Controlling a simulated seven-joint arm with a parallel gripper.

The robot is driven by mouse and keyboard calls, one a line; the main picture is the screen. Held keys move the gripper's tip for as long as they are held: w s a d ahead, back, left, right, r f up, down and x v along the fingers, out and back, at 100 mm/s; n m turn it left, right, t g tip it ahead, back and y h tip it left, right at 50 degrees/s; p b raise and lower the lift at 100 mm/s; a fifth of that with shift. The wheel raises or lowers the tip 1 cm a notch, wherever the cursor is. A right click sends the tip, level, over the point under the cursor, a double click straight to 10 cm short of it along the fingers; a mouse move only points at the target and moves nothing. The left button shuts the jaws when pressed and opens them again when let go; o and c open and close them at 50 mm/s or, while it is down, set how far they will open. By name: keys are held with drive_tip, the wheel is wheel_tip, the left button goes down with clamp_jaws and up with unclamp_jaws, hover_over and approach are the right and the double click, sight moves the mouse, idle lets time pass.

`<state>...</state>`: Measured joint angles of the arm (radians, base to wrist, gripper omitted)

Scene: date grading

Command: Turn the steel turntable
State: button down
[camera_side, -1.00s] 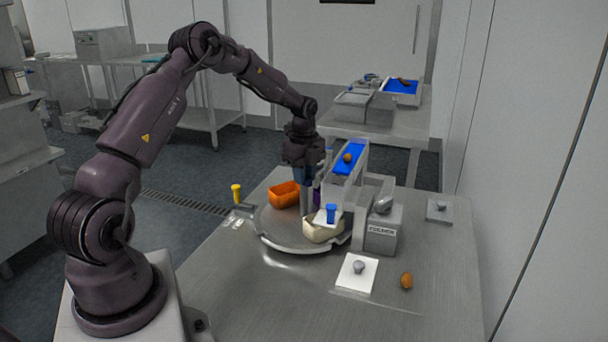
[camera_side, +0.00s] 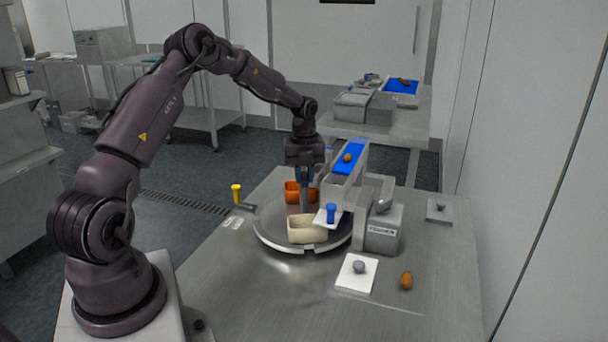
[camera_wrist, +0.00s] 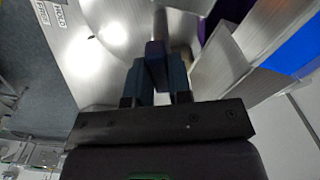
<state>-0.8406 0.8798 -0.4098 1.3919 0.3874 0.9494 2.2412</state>
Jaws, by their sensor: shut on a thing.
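The steel turntable (camera_side: 268,232) is a round plate on the bench, and its bright surface also shows in the wrist view (camera_wrist: 95,45). An orange tray (camera_side: 293,193) stands at its far side and a cream tray (camera_side: 306,232) at its near side. A bit of a purple tray (camera_wrist: 221,14) shows in the wrist view. My gripper (camera_side: 304,184) points down over the turntable, shut on a grey upright post (camera_side: 304,202). The exact contact at the fingertips (camera_wrist: 158,68) is partly hidden in the wrist view.
A feeder (camera_side: 382,232) with a blue belt (camera_side: 349,157) stands right of the turntable, its chute over the plate's edge. A date (camera_side: 347,158) lies on the belt, another (camera_side: 406,280) on the bench. A yellow-topped lever (camera_side: 237,194) stands left.

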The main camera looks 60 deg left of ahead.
drive_tip(key=shift+r+m, duration=0.15)
drive_tip(key=shift+m, duration=2.45)
drive_tip(key=c, duration=1)
unclamp_jaws()
drive_tip(key=shift+c, duration=0.2)
wheel_tip(320, 180, up, 13)
